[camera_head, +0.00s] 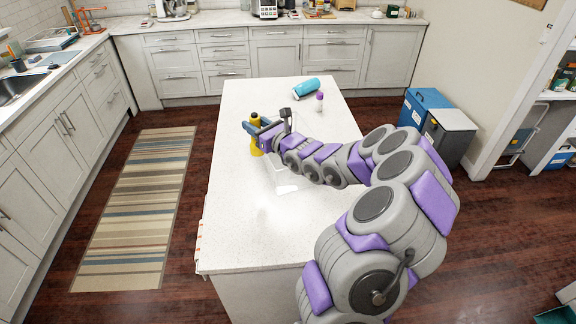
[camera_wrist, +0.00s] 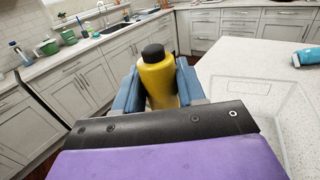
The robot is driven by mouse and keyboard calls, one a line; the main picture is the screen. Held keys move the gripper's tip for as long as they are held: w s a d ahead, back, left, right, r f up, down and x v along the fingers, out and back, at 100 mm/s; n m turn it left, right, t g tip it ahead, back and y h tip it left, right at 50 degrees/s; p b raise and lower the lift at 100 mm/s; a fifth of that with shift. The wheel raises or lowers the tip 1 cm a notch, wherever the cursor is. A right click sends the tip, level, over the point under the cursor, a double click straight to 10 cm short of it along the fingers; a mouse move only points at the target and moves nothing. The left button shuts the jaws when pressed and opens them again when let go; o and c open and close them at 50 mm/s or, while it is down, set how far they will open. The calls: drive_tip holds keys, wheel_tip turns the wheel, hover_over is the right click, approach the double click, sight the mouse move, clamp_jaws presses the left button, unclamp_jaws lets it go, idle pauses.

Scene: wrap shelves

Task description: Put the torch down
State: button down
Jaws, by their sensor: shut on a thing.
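The torch appears to be the yellow, dark-capped cylinder (camera_wrist: 158,80) upright between the blue fingers of my gripper (camera_wrist: 160,88) in the wrist view. In the head view the yellow torch (camera_head: 255,135) shows at the left part of the white island top, and my gripper (camera_head: 260,130) is shut on it. Its lower end is hidden in the wrist view, and I cannot tell whether it touches the island top (camera_head: 235,230).
A clear, shallow tray (camera_head: 287,189) lies on the island close to my gripper. A turquoise bottle (camera_head: 306,88) lies on its side at the far end, near a small purple-topped item (camera_head: 319,101). The near part of the island is clear.

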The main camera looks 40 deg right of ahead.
drive_tip(key=s+d+m+h+b, duration=0.1)
drive_tip(key=s+d+m+h, duration=0.15)
drive_tip(key=d, duration=0.35)
drive_tip(key=s+d+m+h+b, duration=0.1)
drive_tip(key=s+d+m+h, duration=0.1)
drive_tip(key=s+d+h, duration=0.3)
wheel_tip(320, 180, down, 10)
drive_tip(key=w+d+b, duration=0.1)
drive_tip(key=shift+w+f+b, duration=0.25)
drive_tip(key=shift+w+b, duration=0.05)
drive_tip(key=shift+b, duration=0.1)
drive_tip(key=c, duration=0.7)
unclamp_jaws()
drive_tip(key=shift+o, duration=0.2)
drive_tip(key=shift+r+b, duration=0.2)
drive_tip(key=shift+b, duration=0.1)
